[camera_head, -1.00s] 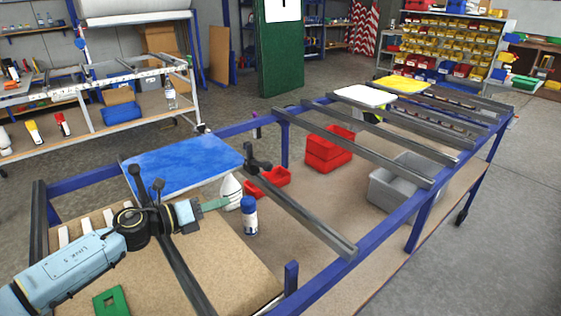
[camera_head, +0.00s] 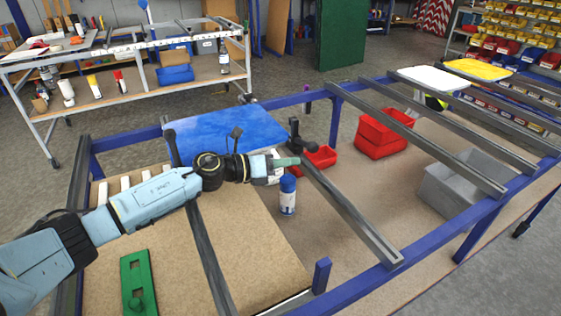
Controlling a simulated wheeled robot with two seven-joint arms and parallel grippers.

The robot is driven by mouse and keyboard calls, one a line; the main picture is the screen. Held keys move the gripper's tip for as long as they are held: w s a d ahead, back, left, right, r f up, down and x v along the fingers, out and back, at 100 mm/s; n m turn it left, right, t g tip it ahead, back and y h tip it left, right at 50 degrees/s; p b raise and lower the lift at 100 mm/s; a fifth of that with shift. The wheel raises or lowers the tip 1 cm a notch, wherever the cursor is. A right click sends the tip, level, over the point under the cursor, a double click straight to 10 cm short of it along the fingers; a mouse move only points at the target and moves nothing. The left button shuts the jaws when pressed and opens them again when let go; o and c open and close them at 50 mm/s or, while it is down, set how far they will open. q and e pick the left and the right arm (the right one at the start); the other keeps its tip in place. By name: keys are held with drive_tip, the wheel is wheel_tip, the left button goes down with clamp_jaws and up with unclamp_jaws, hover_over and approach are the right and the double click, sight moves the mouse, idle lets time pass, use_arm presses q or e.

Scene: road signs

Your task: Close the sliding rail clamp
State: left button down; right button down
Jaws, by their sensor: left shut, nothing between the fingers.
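My left gripper (camera_head: 288,162) comes in from the left over the table. Its pale green fingers are shut and empty. The fingertips are just below the clamp in the picture, by the rail's end; I cannot tell whether they touch it. My right gripper is not in view.
A blue board (camera_head: 222,128) lies behind my arm. A blue-capped bottle (camera_head: 288,196) stands below the gripper. Red bins (camera_head: 380,135) and a grey bin (camera_head: 465,185) sit on the lower shelf. A dark bar (camera_head: 208,255) crosses the brown panel. A green plate (camera_head: 137,285) lies near the front.

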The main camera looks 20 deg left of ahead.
use_arm(q)
drive_tip(key=x, duration=0.5)
drive_tip(key=shift+w+d+f, duration=0.1)
drive_tip(key=shift+w+d, duration=0.15)
drive_tip(key=shift+r+n+p, duration=0.3)
drive_tip(key=shift+r, duration=0.1)
